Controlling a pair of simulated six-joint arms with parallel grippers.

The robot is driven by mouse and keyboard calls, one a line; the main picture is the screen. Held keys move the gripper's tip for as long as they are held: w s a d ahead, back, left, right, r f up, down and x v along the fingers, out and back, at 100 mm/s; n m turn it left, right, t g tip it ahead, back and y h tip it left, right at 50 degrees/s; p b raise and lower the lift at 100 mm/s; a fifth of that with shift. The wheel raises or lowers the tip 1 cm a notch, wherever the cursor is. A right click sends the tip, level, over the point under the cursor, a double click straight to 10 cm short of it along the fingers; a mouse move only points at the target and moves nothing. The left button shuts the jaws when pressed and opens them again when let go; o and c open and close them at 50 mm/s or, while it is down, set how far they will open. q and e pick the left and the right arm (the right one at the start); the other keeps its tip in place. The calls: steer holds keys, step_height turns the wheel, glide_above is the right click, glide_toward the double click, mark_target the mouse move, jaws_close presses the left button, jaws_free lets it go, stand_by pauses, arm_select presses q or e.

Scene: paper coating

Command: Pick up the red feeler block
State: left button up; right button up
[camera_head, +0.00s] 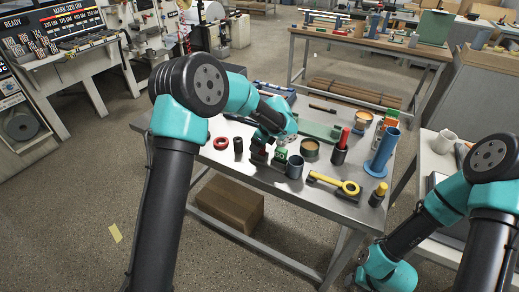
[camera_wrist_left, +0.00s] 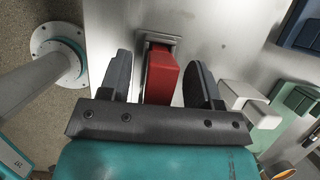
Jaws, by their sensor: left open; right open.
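The red feeler block (camera_wrist_left: 161,80) stands in a grey metal holder (camera_wrist_left: 160,42) on the metal table in the left wrist view. My left gripper (camera_wrist_left: 160,66) is open, with one dark finger on each side of the block. Small gaps show between block and fingers.
A yellow-handled tool (camera_head: 335,184) and a blue post (camera_head: 382,153) are at right.

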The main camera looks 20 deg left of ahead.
arm_select(q)
steer(key=shift+a+f, duration=0.15)
steer(key=shift+f, duration=0.25)
steer(key=c, duration=1)
steer(key=shift+r, duration=0.85)
steer(key=shift+s+r, duration=0.15)
steer(key=shift+r, duration=0.35)
steer(key=shift+s+r, duration=0.15)
steer(key=shift+r, duration=0.35)
steer(key=s+d, duration=0.2)
steer(key=s, duration=0.5)
steer(key=s+d+r, duration=0.1)
steer(key=s+d, duration=0.1)
steer(key=s, duration=0.5)
steer(key=shift+s+d+r, duration=0.2)
steer(key=shift+s+d, duration=0.1)
steer(key=shift+s, duration=0.05)
